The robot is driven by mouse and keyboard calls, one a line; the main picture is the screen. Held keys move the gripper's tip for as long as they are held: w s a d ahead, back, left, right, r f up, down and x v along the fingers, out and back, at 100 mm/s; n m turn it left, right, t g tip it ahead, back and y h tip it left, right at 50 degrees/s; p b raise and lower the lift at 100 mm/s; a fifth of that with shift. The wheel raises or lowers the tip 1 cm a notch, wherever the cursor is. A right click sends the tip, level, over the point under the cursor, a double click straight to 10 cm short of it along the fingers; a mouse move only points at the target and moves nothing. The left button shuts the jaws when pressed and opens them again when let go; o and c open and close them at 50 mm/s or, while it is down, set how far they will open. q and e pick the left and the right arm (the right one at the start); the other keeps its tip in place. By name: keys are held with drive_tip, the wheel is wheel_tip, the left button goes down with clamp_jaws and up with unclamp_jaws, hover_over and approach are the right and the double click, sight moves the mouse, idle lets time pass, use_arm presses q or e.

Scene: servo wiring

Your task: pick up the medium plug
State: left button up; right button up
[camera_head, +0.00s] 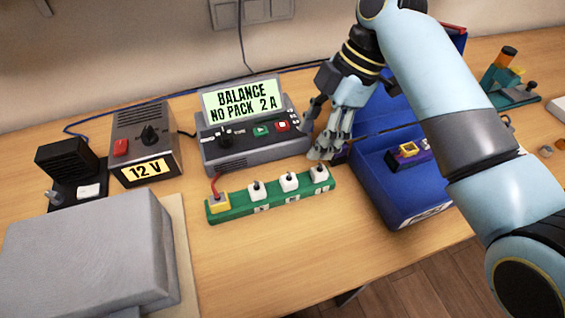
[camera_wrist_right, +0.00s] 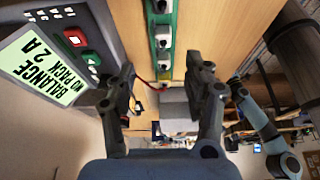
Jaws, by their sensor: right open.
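I cannot tell for sure which piece is the medium plug. A green strip (camera_head: 235,208) lies in front of the charger, with a yellow block (camera_head: 219,201) on a red wire and three white blocks (camera_head: 289,181) along it. A purple and yellow piece (camera_head: 408,152) sits in the blue box. A small dark purple piece shows partly behind my right fingers. My right gripper (camera_head: 316,135) is open beside the charger's right end, beyond the strip. In the right wrist view its fingers (camera_wrist_right: 162,76) are apart with nothing between them, and the green strip (camera_wrist_right: 163,58) shows past them. My left gripper is not seen.
The charger (camera_head: 250,152) reads "BALANCE NO PACK 2 A" and stands close left of my right gripper. The blue box (camera_head: 385,205) stands to the right, its lid raised. A 12 V supply (camera_head: 144,145) and grey case (camera_head: 85,250) are left. Table in front of the strip is clear.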

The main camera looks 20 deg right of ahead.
sight(289, 178)
drive_tip(key=x, duration=0.5)
drive_tip(key=shift+s+a+r, duration=0.1)
drive_tip(key=shift+a+f, duration=0.1)
drive_tip(key=shift+f, duration=0.15)
drive_tip(key=p+x, duration=0.1)
drive_tip(key=x, duration=0.3)
drive_tip(key=shift+s+a+f+p, duration=0.15)
drive_tip(key=shift+a+f+p, duration=0.05)
drive_tip(key=shift+a+p, duration=0.1)
drive_tip(key=shift+f, duration=0.35)
drive_tip(key=shift+c, duration=1.3)
drive_tip(key=c, duration=0.7)
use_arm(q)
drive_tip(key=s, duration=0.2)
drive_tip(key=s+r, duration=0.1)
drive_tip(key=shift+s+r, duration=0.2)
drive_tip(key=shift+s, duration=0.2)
use_arm(e)
drive_tip(key=shift+c, duration=0.3)
